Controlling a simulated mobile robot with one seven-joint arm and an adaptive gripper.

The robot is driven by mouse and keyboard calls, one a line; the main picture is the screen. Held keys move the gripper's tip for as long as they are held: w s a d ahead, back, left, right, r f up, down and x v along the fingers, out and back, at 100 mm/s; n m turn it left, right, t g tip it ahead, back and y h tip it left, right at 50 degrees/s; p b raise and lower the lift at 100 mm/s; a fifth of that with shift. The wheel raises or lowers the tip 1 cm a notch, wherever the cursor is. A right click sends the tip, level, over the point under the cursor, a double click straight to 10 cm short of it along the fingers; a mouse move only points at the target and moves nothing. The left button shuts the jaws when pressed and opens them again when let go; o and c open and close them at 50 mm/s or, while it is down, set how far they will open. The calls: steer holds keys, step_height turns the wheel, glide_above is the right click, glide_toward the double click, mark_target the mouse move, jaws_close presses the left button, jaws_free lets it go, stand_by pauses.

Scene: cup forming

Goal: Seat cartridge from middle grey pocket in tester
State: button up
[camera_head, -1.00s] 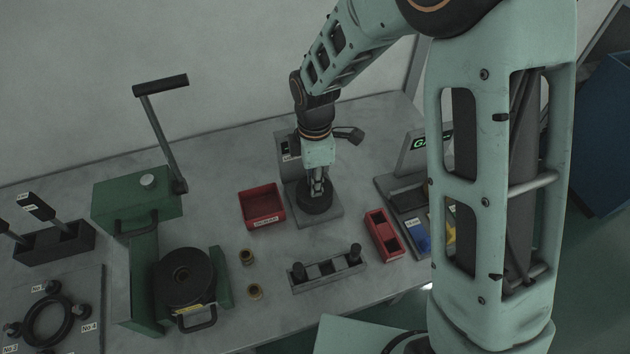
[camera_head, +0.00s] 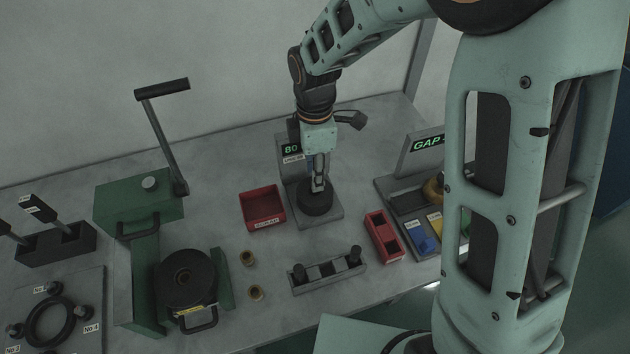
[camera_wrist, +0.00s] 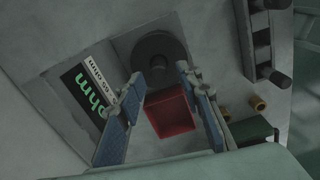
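The tester (camera_head: 329,217) is a grey plate with a round black seat (camera_head: 316,206) and a display post (camera_head: 290,151) reading "80". In the wrist view the black seat (camera_wrist: 172,60) has a smaller dark round shape on top, possibly a cartridge. The grey rack (camera_head: 328,279) holds one black cartridge at its left end (camera_head: 298,272) and one at its right end (camera_head: 355,254). Its middle pocket looks empty. My gripper (camera_head: 318,188) points down above the seat. In the wrist view my gripper (camera_wrist: 159,76) has its fingers apart, with nothing visible held between them.
A red bin (camera_head: 263,208) stands left of the tester, and a red two-pocket box (camera_head: 382,238) to its right. Two brass rings (camera_head: 248,258) lie near the green press (camera_head: 140,200). A "GAP" gauge (camera_head: 424,150) stands at right, partly behind my arm.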

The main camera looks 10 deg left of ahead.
step_height(320, 180, up, 8)
stand_by(0.6)
